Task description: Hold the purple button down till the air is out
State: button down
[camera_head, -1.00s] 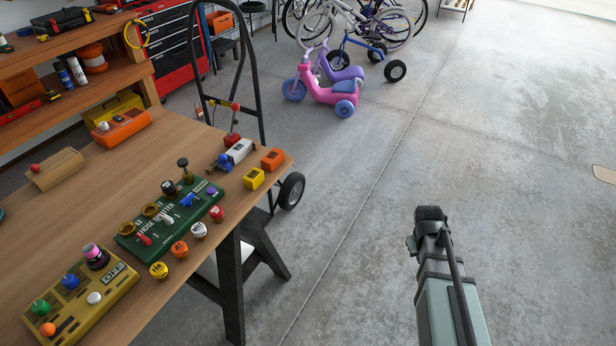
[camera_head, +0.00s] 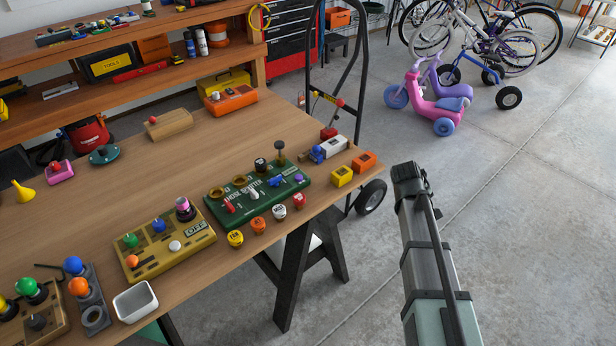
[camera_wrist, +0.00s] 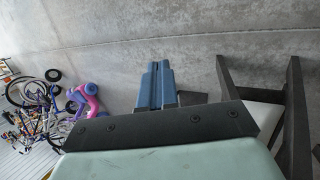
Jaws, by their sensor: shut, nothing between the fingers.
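The green pedal board (camera_head: 243,211) lies near the front right edge of the workbench. A small purple button (camera_head: 299,178) sits at its right end, beside a blue switch. A pink-and-purple knob (camera_head: 184,208) stands on the yellow pedal board (camera_head: 150,262) to the left. My arm reaches up at the right, over the floor beyond the bench edge, apart from both boards. In the wrist view my gripper (camera_wrist: 157,68) has its blue fingers together and empty, over bare concrete. Its fingertips are not clear in the head view.
Yellow (camera_head: 342,176) and orange (camera_head: 364,161) blocks sit on the bench corner, with several round buttons along the front edge. A hand truck stands behind the corner. The floor at right is open.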

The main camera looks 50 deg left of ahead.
jog(key=s+a+r+n+t+y, duration=0.1)
jog(key=s+a+r+n, duration=0.25)
jog(key=a, duration=0.45)
jog(key=s+a+r+n+t, duration=0.15)
jog(key=s+a+r, duration=0.25)
jog(key=a, duration=0.5)
notch_tip(320, 180, up, 10)
jog(key=n+t+y, duration=0.2)
jog(key=n, duration=0.3)
send_over(297, 179)
jog(key=shift+a+g, duration=0.15)
jog(key=shift+g, duration=0.1)
jog(key=shift+f, duration=0.15)
jog(key=shift+f, duration=4.3)
jog(key=shift+f, duration=0.15)
jog(key=shift+f, duration=0.3)
jog(key=shift+f, duration=0.45)
